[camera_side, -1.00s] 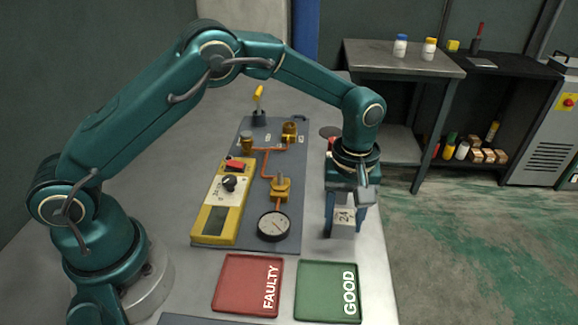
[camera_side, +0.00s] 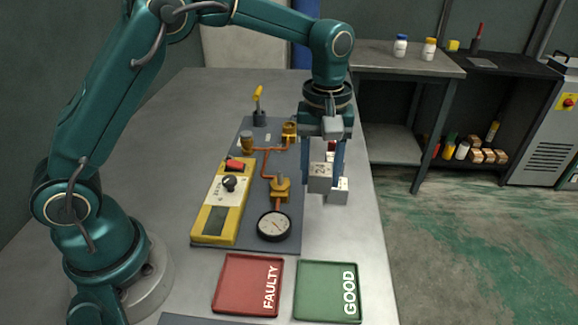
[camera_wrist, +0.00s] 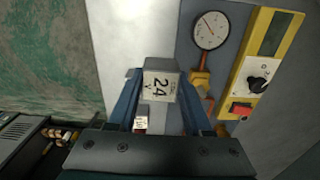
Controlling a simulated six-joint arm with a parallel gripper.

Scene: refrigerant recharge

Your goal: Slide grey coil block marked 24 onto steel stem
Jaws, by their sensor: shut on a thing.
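The grey coil block marked 24 (camera_side: 319,178) is between the fingers of my gripper (camera_side: 324,166), which is shut on it. The block is held up above the table, right of the board. In the wrist view my gripper (camera_wrist: 158,92) has a finger on each side of the block (camera_wrist: 160,86), and its 24 label shows. The steel stem (camera_side: 280,178) stands on a brass valve body (camera_side: 281,190) on the board, left of the block and apart from it. In the wrist view the valve body (camera_wrist: 199,80) is partly seen and the stem is unclear.
A round gauge (camera_side: 274,225) and a yellow meter (camera_side: 217,209) are on the grey-blue board (camera_side: 252,243). Empty red FAULTY (camera_side: 247,285) and green GOOD (camera_side: 328,292) trays lie in front.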

